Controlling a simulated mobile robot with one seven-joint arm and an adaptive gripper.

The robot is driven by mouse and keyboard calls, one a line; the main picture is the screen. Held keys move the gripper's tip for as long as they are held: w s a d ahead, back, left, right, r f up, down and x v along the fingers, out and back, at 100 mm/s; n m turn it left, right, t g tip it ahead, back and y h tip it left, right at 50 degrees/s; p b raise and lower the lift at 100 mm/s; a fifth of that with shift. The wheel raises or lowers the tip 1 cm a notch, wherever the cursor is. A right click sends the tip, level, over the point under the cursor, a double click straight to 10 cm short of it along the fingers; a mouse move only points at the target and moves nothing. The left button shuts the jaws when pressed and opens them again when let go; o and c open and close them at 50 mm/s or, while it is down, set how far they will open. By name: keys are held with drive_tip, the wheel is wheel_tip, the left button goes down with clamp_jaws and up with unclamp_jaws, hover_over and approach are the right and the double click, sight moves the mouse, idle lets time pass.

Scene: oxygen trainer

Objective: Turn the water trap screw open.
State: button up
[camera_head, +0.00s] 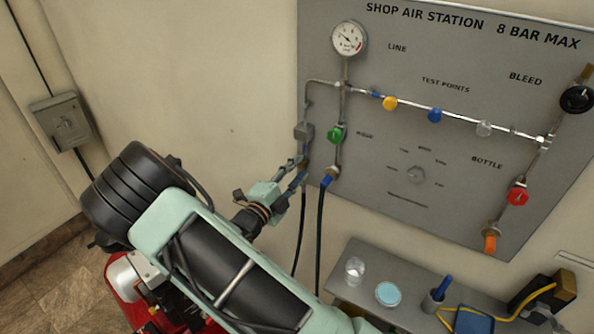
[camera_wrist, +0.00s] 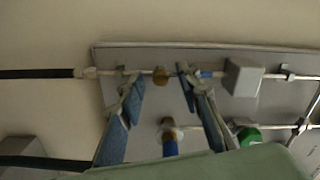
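The water trap appears to be the grey box (camera_head: 304,132) at the left edge of the panel; it also shows in the wrist view (camera_wrist: 242,77). A small brass fitting (camera_wrist: 161,76), which looks like its screw, sits on the thin line beyond a blue section (camera_wrist: 207,73). In the head view my gripper (camera_head: 298,174) is just below the box and partly covers the fitting. In the wrist view my gripper (camera_wrist: 159,79) is open, with its two blue-padded fingers on either side of the brass fitting. A gap shows on each side; I cannot tell the depth.
A green knob (camera_head: 337,135) and a blue-collared hose (camera_head: 319,230) are close to the right of my gripper. A gauge (camera_head: 348,39) is above. A grey shelf (camera_head: 352,295) with a jar (camera_head: 355,270) stands below right.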

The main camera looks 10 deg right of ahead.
drive_tip(key=v, duration=1.2)
